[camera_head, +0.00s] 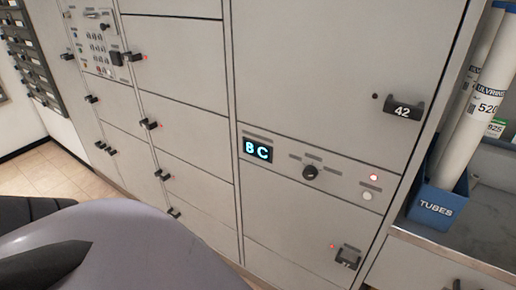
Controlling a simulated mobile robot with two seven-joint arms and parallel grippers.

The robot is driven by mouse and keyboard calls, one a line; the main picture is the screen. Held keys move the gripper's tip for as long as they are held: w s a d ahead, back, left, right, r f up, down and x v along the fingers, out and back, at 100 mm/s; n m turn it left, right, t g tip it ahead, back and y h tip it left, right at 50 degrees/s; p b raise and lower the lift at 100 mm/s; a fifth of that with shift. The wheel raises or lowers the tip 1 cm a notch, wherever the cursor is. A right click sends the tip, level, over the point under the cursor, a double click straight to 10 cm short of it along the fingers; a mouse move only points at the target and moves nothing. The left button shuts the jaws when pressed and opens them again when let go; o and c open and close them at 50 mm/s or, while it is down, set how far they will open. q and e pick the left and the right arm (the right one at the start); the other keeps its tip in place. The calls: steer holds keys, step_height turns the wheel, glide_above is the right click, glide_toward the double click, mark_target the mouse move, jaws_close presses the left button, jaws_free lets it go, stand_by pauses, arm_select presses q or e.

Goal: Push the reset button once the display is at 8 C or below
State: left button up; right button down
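A small black display (258,150) on the grey locker front shows "8 C" in light-blue characters. A black knob (310,172) is to its right on the same panel strip. Further right is a small round whitish button (367,196), below a lit red light (373,177). Their small labels are too small to read, so I cannot confirm which control is marked reset. Nothing touches the button. A grey and black part of my own arm fills the lower left. Neither gripper shows.
A blue bin marked TUBES (437,201) holds white tubes (470,115) on a counter (450,245) at right. Space before the panel looks clear.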

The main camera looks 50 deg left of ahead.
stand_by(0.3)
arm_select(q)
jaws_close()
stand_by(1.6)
